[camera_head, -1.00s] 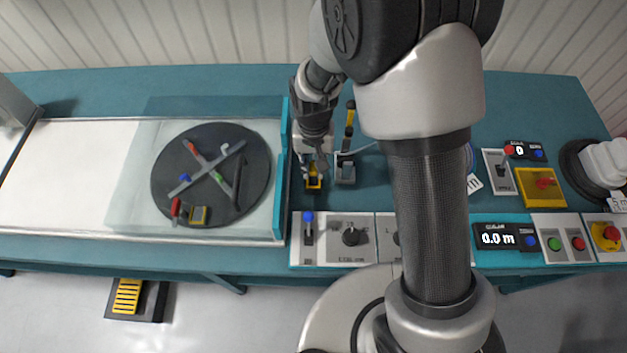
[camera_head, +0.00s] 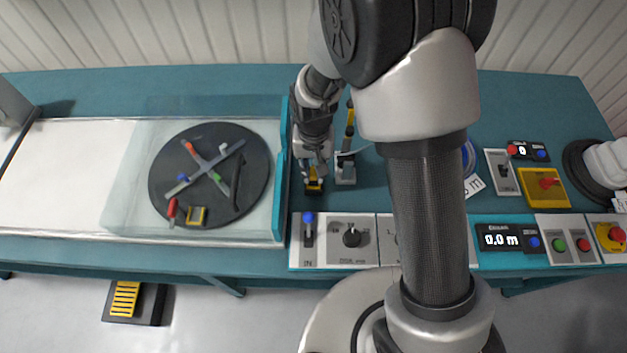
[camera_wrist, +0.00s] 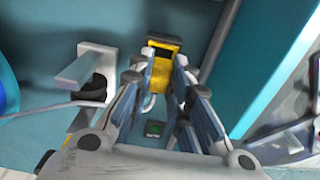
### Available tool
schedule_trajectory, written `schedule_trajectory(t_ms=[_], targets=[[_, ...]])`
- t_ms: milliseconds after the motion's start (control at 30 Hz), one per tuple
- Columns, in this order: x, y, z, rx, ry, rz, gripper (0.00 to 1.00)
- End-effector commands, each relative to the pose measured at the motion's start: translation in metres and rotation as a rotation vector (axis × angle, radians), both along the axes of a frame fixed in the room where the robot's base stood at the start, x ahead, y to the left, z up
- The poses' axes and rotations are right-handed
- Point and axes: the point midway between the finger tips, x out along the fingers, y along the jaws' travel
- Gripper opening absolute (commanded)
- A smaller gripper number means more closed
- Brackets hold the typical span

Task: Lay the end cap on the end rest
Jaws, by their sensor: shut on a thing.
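My gripper (camera_head: 313,176) points down beside the teal fence at the middle of the bench. In the wrist view its fingers (camera_wrist: 168,72) are closed around a yellow piece (camera_wrist: 179,82), which seems to be the end cap. A pale, curved bit of cable shows between the fingers. A yellow and black block (camera_head: 314,187), apparently the end rest, sits right at the fingertips; its dark end (camera_wrist: 164,43) shows in the wrist view. The yellow parts overlap, so I cannot tell whether cap and rest touch.
A grey cable guide (camera_head: 345,172) stands close to the right of my gripper, and the teal fence (camera_head: 281,170) close to its left. Beyond the fence is a dark turntable (camera_head: 160,180) with a cross. Control panels (camera_head: 352,238) line the front edge.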

Motion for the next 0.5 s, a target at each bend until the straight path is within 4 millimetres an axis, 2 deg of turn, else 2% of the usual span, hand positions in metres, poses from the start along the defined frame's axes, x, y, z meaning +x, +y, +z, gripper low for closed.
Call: schedule_trajectory(t_ms=[500], targets=[[0.0002,0.0001,-0.0028,0.0,-0.001,0.0,0.0]])
